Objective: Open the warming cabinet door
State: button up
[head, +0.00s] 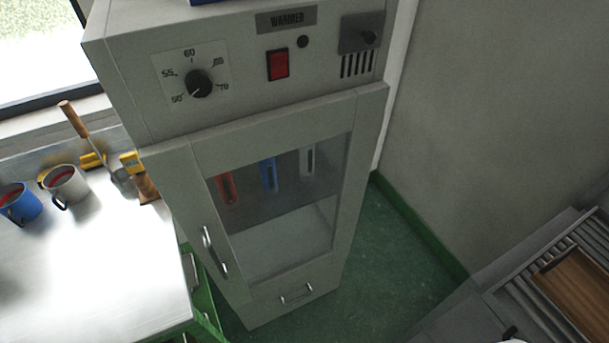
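The warming cabinet (168,118) is a tall light-grey cabinet with a "WARMER" label, standing in the middle of the head view. Its glazed door (181,187) looks shut flush with the front. The door's metal handle (214,251) is an upright bar low on the door's left side. Through the glass I see red, blue and white upright items on a shelf. A smaller horizontal handle (297,294) sits below the window. My gripper is not in view.
A steel-topped table (90,270) stands left of the cabinet, with a blue mug (20,208), a whitish mug (66,184) and tools. A slatted surface with a wooden board (575,285) is at the lower right. Green floor (385,250) is clear between.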

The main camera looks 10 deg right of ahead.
aim_at(178, 167)
jog(key=k+j, duration=0.1)
jog(key=j, duration=0.5)
jog(key=k+j, duration=0.1)
jog(key=j, duration=0.45)
jog(key=k+j, duration=0.1)
jog(key=j, duration=0.5)
